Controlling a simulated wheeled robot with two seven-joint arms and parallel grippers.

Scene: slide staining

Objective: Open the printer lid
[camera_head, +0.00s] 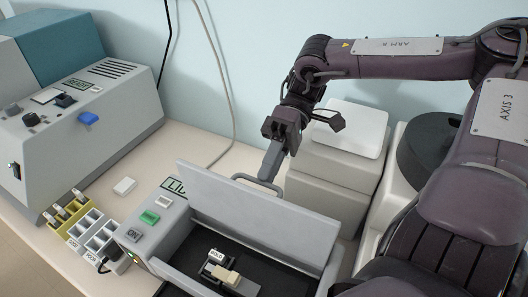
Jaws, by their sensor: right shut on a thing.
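The printer (150,240) is a grey box at the lower middle, with a panel that carries a label reading "LID", a green button and an "ON" button. Its grey lid (245,215) stands raised and tilted, and the dark inside shows in front of it. A small holder with a white labelled piece (217,256) and a beige block sits inside. My right gripper (270,168) is shut on the dark bar handle (245,178) at the lid's upper edge. My left gripper is not in view.
A grey machine with a "READY" label (75,115) and a blue knob stands at left. Yellow and grey racks (70,212) sit left of the printer, near a small white block (124,186). A pale box (325,180) stands close behind my right gripper.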

